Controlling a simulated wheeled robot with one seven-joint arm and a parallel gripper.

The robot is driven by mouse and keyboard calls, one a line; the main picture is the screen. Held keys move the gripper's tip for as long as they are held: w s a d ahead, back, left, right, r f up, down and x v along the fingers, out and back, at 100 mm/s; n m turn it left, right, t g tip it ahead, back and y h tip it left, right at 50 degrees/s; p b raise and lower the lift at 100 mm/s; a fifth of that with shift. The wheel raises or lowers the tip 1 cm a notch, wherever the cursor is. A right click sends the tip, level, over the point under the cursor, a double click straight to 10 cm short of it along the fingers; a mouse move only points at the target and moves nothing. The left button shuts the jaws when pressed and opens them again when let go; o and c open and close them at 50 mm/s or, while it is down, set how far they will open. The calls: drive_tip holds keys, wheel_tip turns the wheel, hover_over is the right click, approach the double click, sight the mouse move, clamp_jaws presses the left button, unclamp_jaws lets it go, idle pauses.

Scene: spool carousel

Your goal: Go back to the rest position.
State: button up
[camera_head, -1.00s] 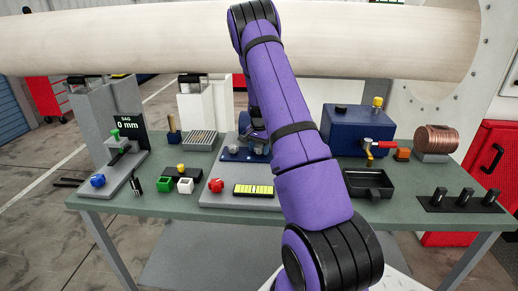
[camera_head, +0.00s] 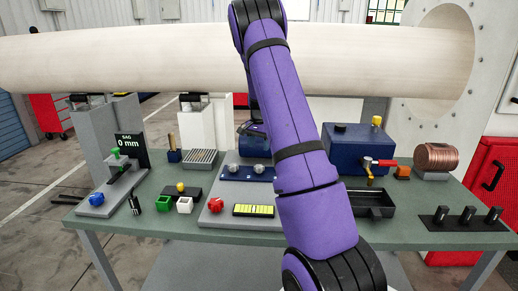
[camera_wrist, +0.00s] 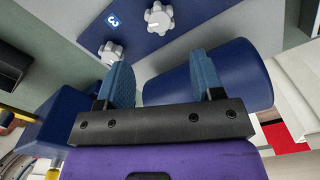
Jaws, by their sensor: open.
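My gripper (camera_wrist: 160,75) is open in the wrist view, with two blue fingers apart and nothing between them. Beyond the fingers lie a dark blue panel (camera_wrist: 185,30) with two white knobs, at upper left (camera_wrist: 110,52) and top (camera_wrist: 158,17), and a large dark blue cylinder (camera_wrist: 225,75) behind the right finger. I cannot tell whether the finger touches the cylinder. In the head view my purple arm stretches up and folds back down over the bench. It hides most of my gripper there. The panel (camera_head: 247,178) and its two knobs show just left of the arm.
The green bench (camera_head: 390,232) carries a blue box (camera_head: 345,147) with a red-handled tap, a black tray (camera_head: 372,204), a copper spool (camera_head: 436,157) and several small blocks. A big pale pipe (camera_head: 120,63) runs across behind my arm.

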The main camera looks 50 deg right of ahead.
idle(0.5)
drive_tip(key=s+a+r+n+t, duration=0.1)
drive_tip(key=s+a+r+n, duration=0.3)
drive_tip(key=a+r, duration=0.7)
drive_tip(key=s+a+r+n+t, duration=0.2)
drive_tip(key=s+a+r+n, duration=0.15)
drive_tip(key=a+r, duration=0.75)
drive_tip(key=s+a+r+n+t, duration=0.1)
drive_tip(key=s+a+n, duration=0.3)
drive_tip(key=s+a, duration=0.4)
drive_tip(key=s+a+r+n+t, duration=0.1)
drive_tip(key=s+a+n, duration=0.3)
drive_tip(key=s+a, duration=0.5)
drive_tip(key=s, duration=0.6)
drive_tip(key=shift+s+a, duration=0.15)
drive_tip(key=shift+a, duration=0.15)
